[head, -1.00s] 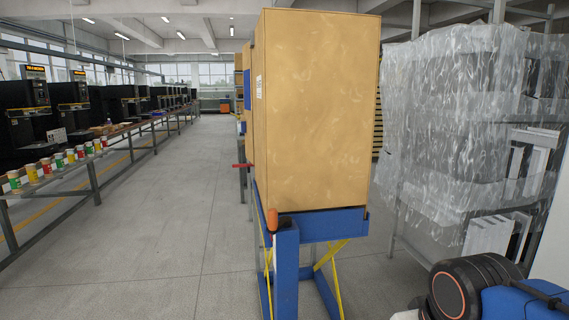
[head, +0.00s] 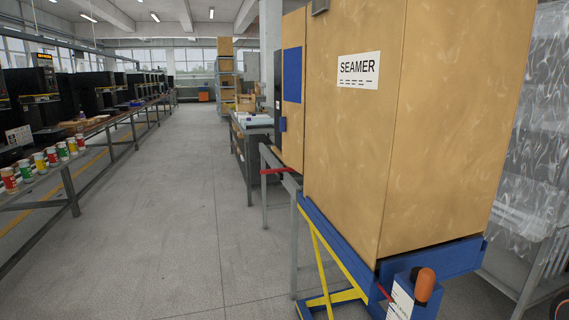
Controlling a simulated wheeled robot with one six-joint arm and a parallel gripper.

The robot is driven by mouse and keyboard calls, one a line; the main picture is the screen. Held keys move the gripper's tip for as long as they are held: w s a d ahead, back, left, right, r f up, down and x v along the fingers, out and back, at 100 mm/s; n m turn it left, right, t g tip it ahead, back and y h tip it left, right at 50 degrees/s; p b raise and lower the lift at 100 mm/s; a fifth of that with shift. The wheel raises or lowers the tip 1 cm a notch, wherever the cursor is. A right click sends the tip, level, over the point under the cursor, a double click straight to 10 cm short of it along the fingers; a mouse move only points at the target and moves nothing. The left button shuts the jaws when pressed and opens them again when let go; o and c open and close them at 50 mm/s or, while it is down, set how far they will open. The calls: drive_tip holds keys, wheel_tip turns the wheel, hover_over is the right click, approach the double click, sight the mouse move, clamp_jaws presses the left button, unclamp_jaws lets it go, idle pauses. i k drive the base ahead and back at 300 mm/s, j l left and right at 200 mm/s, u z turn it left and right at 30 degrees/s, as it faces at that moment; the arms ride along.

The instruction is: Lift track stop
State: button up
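No part is clearly marked as the track stop. A red bar (head: 278,170) sticks out level at the left of the seamer cabinet, at the top of a grey frame. A small red piece and a white label show beside the post. I cannot tell which of these is the stop. My gripper is not in view.
The tan seamer cabinet (head: 346,140) on its blue stand (head: 345,240) with yellow braces fills the right. A grey bench (head: 250,150) stands beyond it. A long table (head: 100,130) with several cans runs along the left. The grey floor aisle (head: 180,220) between is clear.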

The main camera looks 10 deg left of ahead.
sight(271, 171)
drive_tip(key=i+j, duration=0.1)
drive_tip(key=j, duration=0.35)
drive_tip(key=i+j, duration=0.1)
drive_tip(key=j, duration=0.4)
drive_tip(key=i+j, duration=0.15)
drive_tip(key=j, duration=0.35)
drive_tip(key=i+j, duration=0.1)
drive_tip(key=j, duration=0.35)
drive_tip(key=i+j, duration=0.1)
drive_tip(key=j, duration=0.35)
drive_tip(key=i+j+z, duration=0.1)
drive_tip(key=j, duration=0.4)
